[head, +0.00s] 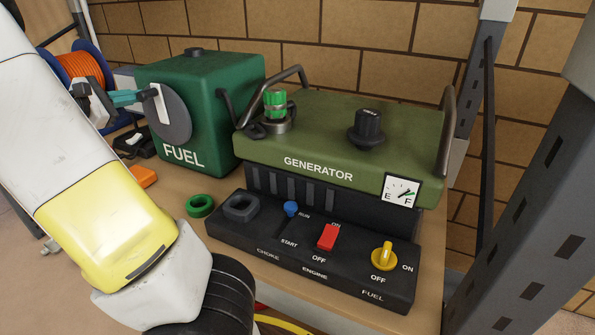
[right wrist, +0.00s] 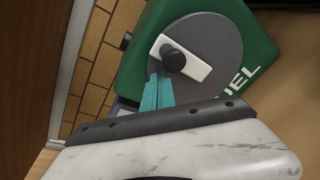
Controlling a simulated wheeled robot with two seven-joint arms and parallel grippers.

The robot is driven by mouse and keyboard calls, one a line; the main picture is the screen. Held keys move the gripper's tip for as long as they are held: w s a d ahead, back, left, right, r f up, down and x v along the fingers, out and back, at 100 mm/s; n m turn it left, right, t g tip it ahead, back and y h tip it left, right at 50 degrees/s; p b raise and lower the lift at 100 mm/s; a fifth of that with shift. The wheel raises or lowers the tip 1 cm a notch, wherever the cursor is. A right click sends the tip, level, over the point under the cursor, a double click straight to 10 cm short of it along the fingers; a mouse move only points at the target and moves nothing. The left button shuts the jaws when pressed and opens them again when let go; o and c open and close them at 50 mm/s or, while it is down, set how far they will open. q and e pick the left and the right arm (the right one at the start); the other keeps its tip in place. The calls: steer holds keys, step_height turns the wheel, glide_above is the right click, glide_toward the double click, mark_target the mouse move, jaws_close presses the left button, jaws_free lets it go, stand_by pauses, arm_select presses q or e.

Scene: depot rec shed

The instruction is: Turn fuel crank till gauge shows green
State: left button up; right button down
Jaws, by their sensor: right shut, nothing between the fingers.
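The fuel crank is a grey disc (head: 176,122) with a white arm (head: 159,104) on the side of the green fuel tank (head: 222,95). In the right wrist view the white crank arm (right wrist: 192,66) lies slanted across the disc and carries a dark knob (right wrist: 174,58). My right gripper (head: 136,97) is shut and empty, its teal fingers (right wrist: 156,84) close beside the crank arm; contact is unclear. My left gripper is not in view.
A control panel (head: 250,233) with a red engine switch (head: 327,237) and yellow fuel knob (head: 383,256) stands in front of the generator. A green ring (head: 200,205) and orange block (head: 143,177) lie near the tank. A grey metal post (head: 530,190) stands at right.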

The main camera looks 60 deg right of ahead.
mark_target(140, 94)
steer(key=shift+s+r, duration=0.25)
steer(key=shift+s, duration=0.25)
steer(key=shift+s+r, duration=0.2)
steer(key=shift+s, duration=0.25)
steer(key=shift+s+d, duration=0.1)
steer(key=shift+s, duration=0.35)
steer(key=shift+s+r, duration=0.15)
steer(key=shift+s, duration=0.5)
